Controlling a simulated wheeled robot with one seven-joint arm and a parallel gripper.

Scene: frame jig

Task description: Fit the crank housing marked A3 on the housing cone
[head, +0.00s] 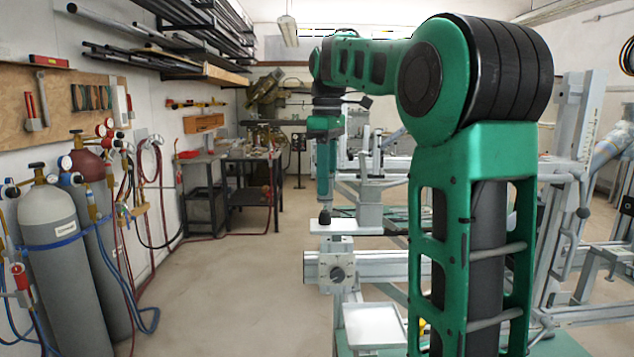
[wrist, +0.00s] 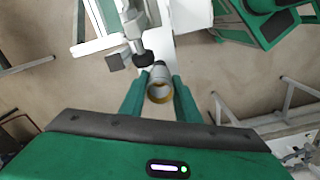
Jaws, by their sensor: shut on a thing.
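My gripper (wrist: 158,92) is shut on a short grey hollow cylinder with a yellowish rim (wrist: 160,92), which I take to be the crank housing. One green finger lies on each side of it, and its open end faces the wrist camera. No A3 mark is legible. In the head view my gripper (head: 325,200) points down, close above the white plate (head: 342,227) of the jig. A small dark piece (head: 325,216) shows below the fingertips; I cannot tell whether it is held or fixed. I cannot make out the housing cone for certain.
A grey rod with a black knob (wrist: 144,59) stands just beyond the cylinder in the wrist view. The jig's rail and clamp block (head: 337,273) lie below the plate. A light tray (head: 373,325) is nearer. Gas cylinders (head: 62,250) stand left; the floor between is clear.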

